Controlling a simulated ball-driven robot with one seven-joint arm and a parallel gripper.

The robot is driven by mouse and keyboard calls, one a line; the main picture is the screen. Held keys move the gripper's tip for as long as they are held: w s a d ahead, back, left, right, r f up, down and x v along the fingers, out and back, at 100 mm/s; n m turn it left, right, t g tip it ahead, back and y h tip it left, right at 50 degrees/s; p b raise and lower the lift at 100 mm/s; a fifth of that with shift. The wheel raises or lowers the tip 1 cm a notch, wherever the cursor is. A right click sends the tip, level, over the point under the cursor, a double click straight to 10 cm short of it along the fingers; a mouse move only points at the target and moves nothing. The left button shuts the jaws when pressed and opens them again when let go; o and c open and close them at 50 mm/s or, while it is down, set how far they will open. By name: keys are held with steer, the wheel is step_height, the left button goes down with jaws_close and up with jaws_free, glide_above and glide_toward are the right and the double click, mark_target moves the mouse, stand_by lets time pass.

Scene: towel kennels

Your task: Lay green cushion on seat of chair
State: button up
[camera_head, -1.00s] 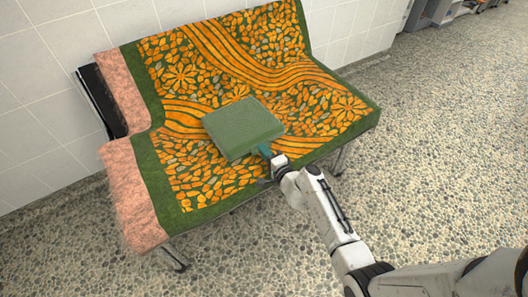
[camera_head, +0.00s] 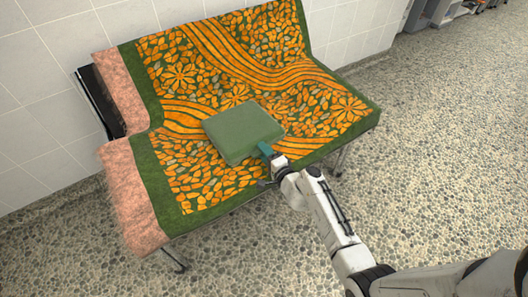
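A green square cushion (camera_head: 242,131) is over the seat of the chair, a bench-like seat covered by a green and orange patterned towel (camera_head: 335,110). The cushion lies roughly flat, and I cannot tell whether it touches the seat or is held just above it. My gripper (camera_head: 266,151) is at the cushion's near right edge, where a teal tab-like piece shows between the cushion and my wrist. The fingertips are too small and partly hidden to show whether they are closed on the cushion.
A pink fluffy towel (camera_head: 134,200) covers the left end of the chair. A white tiled wall (camera_head: 45,110) stands behind it. Open pebbled floor (camera_head: 440,150) lies to the right and in front. A grey shelf unit (camera_head: 445,12) is at the top right.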

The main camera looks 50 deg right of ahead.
steer(key=f+v, duration=0.1)
steer(key=v, duration=0.9)
steer(key=shift+s+r, duration=0.3)
steer(key=shift+r, duration=0.05)
steer(key=shift+a+r+p, duration=0.1)
steer(key=shift+a+p, duration=0.05)
steer(key=shift+p, duration=0.2)
